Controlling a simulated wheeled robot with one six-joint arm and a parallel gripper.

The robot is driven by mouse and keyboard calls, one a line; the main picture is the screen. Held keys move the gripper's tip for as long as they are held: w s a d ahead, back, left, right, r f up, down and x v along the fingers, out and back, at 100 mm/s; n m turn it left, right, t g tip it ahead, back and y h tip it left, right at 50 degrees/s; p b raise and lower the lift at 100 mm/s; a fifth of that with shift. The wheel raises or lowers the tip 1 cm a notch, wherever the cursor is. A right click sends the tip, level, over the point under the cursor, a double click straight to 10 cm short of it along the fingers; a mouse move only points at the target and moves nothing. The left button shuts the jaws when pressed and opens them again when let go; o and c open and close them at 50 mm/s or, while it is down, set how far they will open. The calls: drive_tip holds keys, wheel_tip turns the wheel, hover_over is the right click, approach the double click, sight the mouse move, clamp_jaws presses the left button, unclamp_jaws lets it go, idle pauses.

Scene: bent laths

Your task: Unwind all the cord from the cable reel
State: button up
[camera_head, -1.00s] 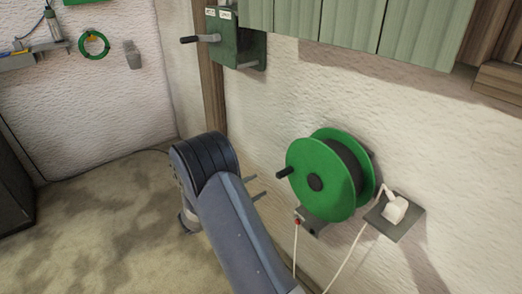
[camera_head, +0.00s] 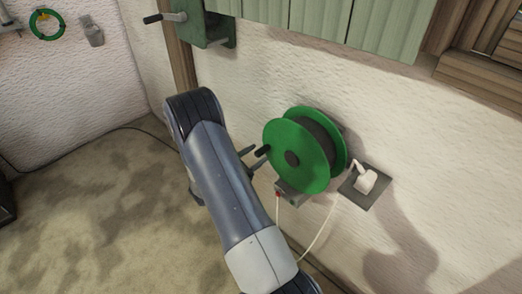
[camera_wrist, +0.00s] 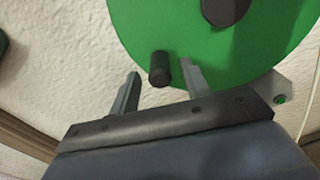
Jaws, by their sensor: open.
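The cable reel (camera_head: 310,170) is a green-flanged drum with a dark core, mounted on the wall. A black crank knob (camera_head: 262,151) sticks out from its front flange. In the wrist view the flange (camera_wrist: 110,12) fills the top and the knob (camera_wrist: 159,68) stands out from it. My gripper (camera_wrist: 160,82) is open, with the knob between its two fingers and visible gaps on both sides. White cord (camera_head: 318,240) hangs below the reel. How much cord is on the core cannot be told.
A white plug sits in a wall socket (camera_head: 372,194) right of the reel. A small bracket (camera_head: 290,198) is under it. A green crank box (camera_head: 203,26) hangs at upper left, green shutters (camera_head: 340,22) above. The floor at left is mostly clear.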

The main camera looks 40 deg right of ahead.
drive_tip(key=shift+w+d, duration=0.15)
drive_tip(key=shift+d, duration=1.45)
clamp_jaws()
